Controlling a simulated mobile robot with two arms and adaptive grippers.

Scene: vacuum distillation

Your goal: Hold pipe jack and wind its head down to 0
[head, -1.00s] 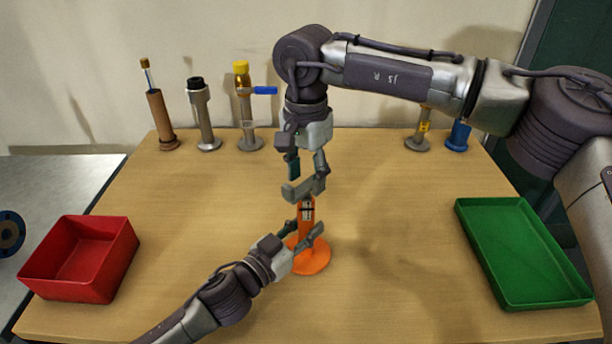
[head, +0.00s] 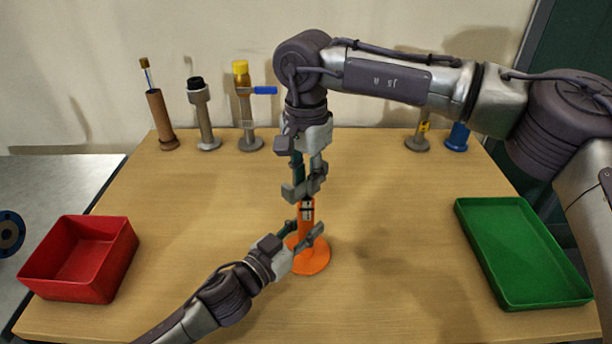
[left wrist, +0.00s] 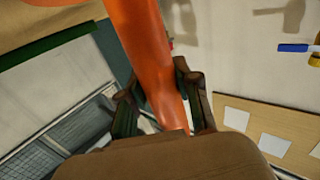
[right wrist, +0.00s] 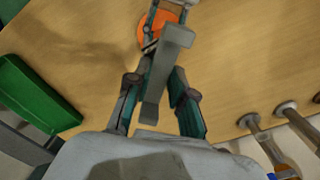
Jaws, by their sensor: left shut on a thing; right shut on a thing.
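The orange pipe jack (head: 312,259) stands upright on its round base in the middle of the table. Its grey head (right wrist: 163,80) tops the orange column, with a small dark-marked white label below it in the head view. My left gripper (head: 308,234) is shut on the orange column from the front left; the column also shows between its fingers in the left wrist view (left wrist: 155,60). My right gripper (head: 306,188) points down from above and is shut on the grey head. Its fingers hide much of the head in the head view.
A red bin (head: 80,262) stands at the left and a green tray (head: 470,235) at the right. Several stands and tubes line the back edge, including one with a yellow top (head: 241,75) and a blue one (head: 458,136). The table around the jack is clear.

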